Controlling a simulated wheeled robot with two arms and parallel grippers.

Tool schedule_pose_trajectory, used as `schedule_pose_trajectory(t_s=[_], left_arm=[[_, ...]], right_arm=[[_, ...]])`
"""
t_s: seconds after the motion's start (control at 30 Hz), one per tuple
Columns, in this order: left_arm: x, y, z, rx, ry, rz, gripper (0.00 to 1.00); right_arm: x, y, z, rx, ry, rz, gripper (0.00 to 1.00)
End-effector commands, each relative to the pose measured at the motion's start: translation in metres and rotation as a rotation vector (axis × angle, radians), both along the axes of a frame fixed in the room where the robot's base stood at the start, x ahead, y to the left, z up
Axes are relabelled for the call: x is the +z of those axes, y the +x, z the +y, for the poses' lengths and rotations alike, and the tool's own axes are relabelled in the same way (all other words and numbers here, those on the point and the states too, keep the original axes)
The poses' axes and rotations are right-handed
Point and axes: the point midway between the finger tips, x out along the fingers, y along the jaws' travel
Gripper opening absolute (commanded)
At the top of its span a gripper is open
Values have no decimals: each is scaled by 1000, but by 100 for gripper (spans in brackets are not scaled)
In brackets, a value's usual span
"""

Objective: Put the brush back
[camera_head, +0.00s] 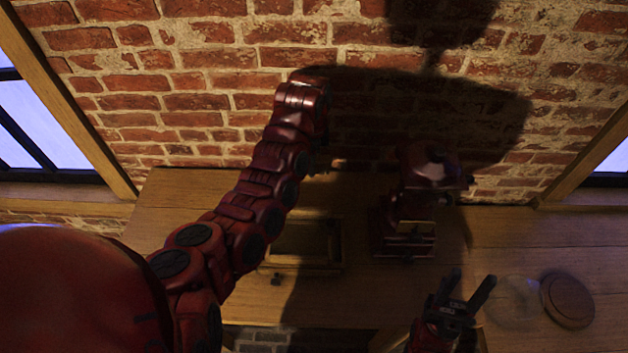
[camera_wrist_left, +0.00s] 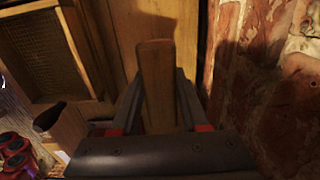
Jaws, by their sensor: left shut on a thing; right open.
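The brush shows in the left wrist view as a flat wooden piece (camera_wrist_left: 156,75) standing between the fingers of my left gripper (camera_wrist_left: 156,92). The gripper is shut on it. I cannot make out its bristles. In the head view my left arm reaches up toward the brick wall, and its gripper and the brush are lost in shadow there. My right gripper (camera_head: 468,292) is open and empty at the lower right, over the front part of the bench.
The wooden bench (camera_head: 560,235) runs along the brick wall (camera_head: 200,60). A dark red machine (camera_head: 428,168) stands on it, right of a framed wooden tray (camera_head: 342,245). A clear glass item (camera_head: 513,297) and a round wooden lid (camera_head: 568,300) are at the right.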

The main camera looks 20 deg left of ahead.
Motion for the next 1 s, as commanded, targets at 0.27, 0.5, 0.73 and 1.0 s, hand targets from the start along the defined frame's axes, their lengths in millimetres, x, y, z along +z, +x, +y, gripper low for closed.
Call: schedule_pose_trajectory(t_s=[0.27,0.5,0.73,1.0], left_arm=[[-42,0,0,2,4,0,0],[-67,0,0,2,3,0,0],[-87,-1,0,3,1,3,0],[-91,-1,1,4,2,1,0]], right_arm=[[-19,0,0,0,0,0,50],[-29,0,0,0,0,0,50],[-11,0,0,0,0,0,50],[-15,0,0,0,0,0,50]])
